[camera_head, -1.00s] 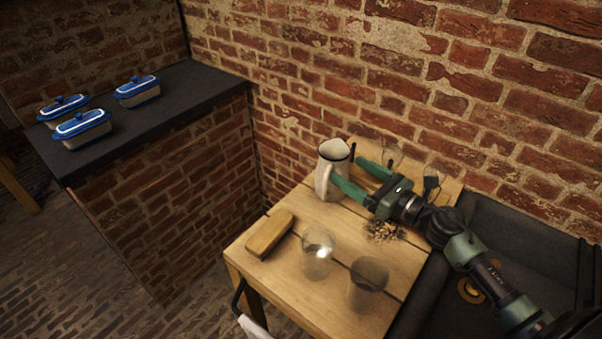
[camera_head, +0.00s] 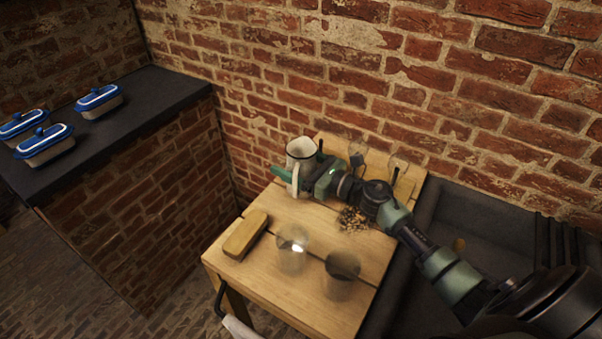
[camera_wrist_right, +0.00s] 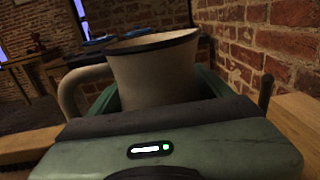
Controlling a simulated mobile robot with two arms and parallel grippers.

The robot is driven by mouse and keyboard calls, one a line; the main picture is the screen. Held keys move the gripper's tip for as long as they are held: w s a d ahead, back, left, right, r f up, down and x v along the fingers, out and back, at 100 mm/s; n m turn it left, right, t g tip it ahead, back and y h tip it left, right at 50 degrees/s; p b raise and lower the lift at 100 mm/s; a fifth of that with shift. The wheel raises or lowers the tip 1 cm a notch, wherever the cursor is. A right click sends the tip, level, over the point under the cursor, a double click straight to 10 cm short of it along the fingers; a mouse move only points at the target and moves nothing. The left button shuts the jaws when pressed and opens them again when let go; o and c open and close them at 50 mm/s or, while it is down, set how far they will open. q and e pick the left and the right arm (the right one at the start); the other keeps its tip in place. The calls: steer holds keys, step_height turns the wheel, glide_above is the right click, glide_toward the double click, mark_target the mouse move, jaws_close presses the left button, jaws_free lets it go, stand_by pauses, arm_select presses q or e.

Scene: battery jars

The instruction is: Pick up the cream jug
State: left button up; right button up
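The cream jug (camera_head: 301,150), pale with a dark rim, is upright at the back left of the wooden table. My right gripper (camera_head: 299,176) reaches it from the right, with its green fingers on either side of the jug's body. In the right wrist view the jug (camera_wrist_right: 155,75) fills the space between the fingers, its handle on the left. The fingers are close to its sides, but I cannot tell whether they press on it. The jug's base is hidden. My left gripper is not in view.
A wooden block (camera_head: 245,235), a clear glass (camera_head: 292,250) and a darker glass (camera_head: 341,276) stand on the front of the table. Small brown pieces (camera_head: 352,219) lie below my right arm. A brick wall is close behind. Blue-lidded dishes (camera_head: 45,143) sit on the dark counter at left.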

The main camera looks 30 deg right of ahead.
steer(key=c, duration=1.5)
steer(key=shift+r, duration=0.1)
